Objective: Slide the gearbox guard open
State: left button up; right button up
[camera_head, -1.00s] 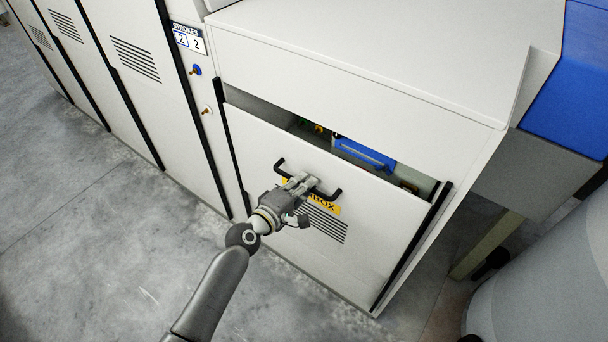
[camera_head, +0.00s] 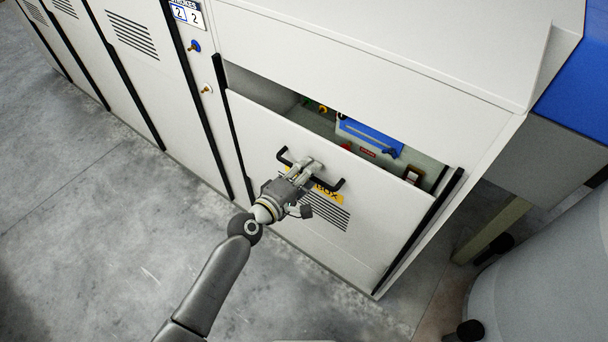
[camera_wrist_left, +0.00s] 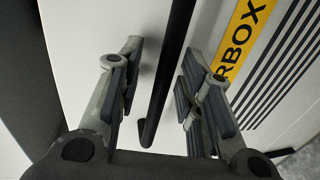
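The gearbox guard (camera_head: 365,226) is a white panel with a yellow label and black slots. It stands partly lowered, with a gap along its top. Its black bar handle (camera_head: 338,186) also shows in the left wrist view (camera_wrist_left: 169,85). My left gripper (camera_head: 312,167) is at the middle of the handle. In the left wrist view, its two fingers (camera_wrist_left: 160,80) stand apart on either side of the bar, with gaps visible, so it looks open around the bar. Contact cannot be told for certain. My right gripper is not in view.
Inside the opening are a blue-topped box (camera_head: 371,138) and small coloured parts. Black rails (camera_head: 421,232) edge the guard. A grey rounded drum (camera_head: 556,262) stands at right. White cabinet doors (camera_head: 135,72) line the left. The concrete floor (camera_head: 110,240) in front is clear.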

pick_arm(q)
jog(key=v, duration=1.2)
jog(key=shift+f, duration=0.1)
